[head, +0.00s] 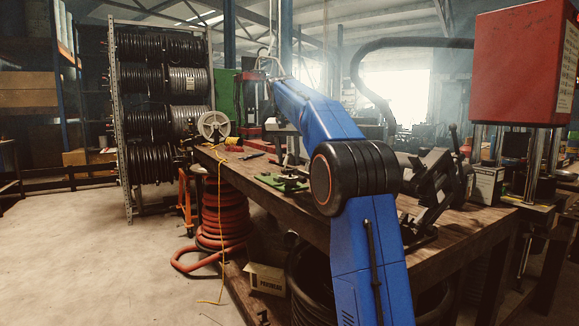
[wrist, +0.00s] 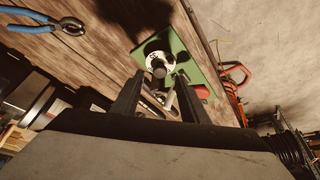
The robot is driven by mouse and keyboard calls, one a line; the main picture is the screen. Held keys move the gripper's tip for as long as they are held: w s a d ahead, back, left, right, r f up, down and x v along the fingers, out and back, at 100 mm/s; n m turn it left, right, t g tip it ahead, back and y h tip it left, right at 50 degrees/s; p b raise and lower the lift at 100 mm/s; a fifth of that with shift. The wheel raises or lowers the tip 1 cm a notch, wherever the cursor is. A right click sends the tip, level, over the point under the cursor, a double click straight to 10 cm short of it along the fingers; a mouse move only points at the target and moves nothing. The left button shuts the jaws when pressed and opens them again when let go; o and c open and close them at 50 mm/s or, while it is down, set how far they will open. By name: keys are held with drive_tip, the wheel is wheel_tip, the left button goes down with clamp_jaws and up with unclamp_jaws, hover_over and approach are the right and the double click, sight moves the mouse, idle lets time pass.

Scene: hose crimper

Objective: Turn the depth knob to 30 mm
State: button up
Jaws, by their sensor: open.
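In the wrist view, a green base plate (wrist: 188,48) lies on the wooden bench near its edge. On it stands a dark round knob (wrist: 158,69) with a pale dial ring around part of it. The dial's marks are too small to read. My gripper (wrist: 158,80) is open, with one dark finger on each side of the knob as seen by the camera. I cannot tell how far the fingertips are from the knob, and nothing shows between them as held. In the head view, the green plate (head: 268,181) sits on the bench left of my blue arm.
Blue-handled pliers (wrist: 58,24) lie on the bench, apart from the plate. A red part (wrist: 203,91) and a metal lever (wrist: 160,103) are close to my fingers. A black clamp-like machine (head: 435,185) and a red press (head: 518,62) stand at the right. Floor at left is clear.

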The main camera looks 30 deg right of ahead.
sight(290, 170)
drive_tip(key=shift+x, duration=1.75)
drive_tip(key=shift+c, duration=0.2)
clamp_jaws()
